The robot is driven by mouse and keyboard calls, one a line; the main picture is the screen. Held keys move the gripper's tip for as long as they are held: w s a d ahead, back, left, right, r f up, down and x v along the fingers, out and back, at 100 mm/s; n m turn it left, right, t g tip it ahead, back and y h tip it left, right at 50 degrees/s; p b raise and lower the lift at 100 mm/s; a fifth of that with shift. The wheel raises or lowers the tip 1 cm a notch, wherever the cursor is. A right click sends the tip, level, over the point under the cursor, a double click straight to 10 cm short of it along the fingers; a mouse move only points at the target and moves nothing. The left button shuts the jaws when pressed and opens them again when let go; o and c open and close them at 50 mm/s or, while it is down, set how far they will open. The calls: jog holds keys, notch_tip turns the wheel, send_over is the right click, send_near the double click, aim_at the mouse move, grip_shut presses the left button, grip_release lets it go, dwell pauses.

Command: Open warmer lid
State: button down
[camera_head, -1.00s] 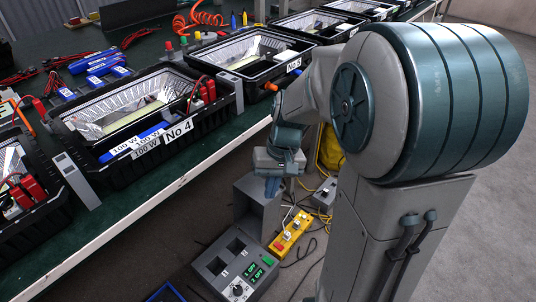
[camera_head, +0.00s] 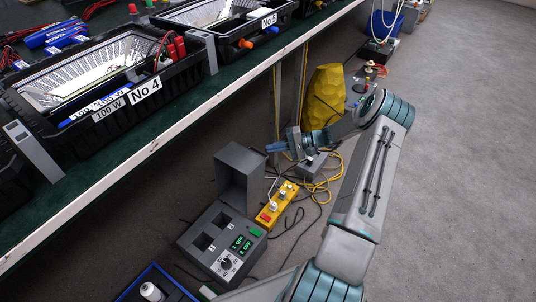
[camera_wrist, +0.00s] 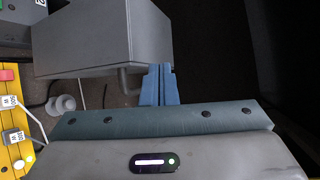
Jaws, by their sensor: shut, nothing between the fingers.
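The warmer (camera_head: 187,240) is a grey floor unit with two dark square wells, a knob and a green display reading OFF. Its box-like grey lid (camera_head: 240,178) stands upright at the back edge, and the wells are uncovered. In the wrist view the lid (camera_wrist: 100,38) fills the upper left, with a short grey handle (camera_wrist: 128,84) on its lower edge. My gripper (camera_head: 269,148) is shut and empty, its blue fingers close to the lid's upper right side. In the wrist view the fingertips (camera_wrist: 160,68) are just right of the handle; whether they touch the lid I cannot tell.
A yellow switch box (camera_head: 277,206) with cables lies right of the warmer. A grey box (camera_head: 311,167) and a yellow sack (camera_head: 325,97) are farther back. The green bench (camera_head: 120,185) with floodlight housings runs along the left. A blue tray (camera_head: 128,294) is in front. Floor at right is clear.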

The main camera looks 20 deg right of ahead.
jog(key=d+f+m+t+b, duration=0.1)
jog(key=d+f+m+t, duration=0.4)
jog(key=d+f+t, duration=0.4)
jog(key=w+a+r+g+b, duration=0.1)
jog(key=w+a+b, duration=0.3)
jog(key=a, duration=0.5)
jog(key=shift+w+a+r, duration=0.15)
jog(key=shift+w+r, duration=0.2)
jog(key=shift+w, duration=0.5)
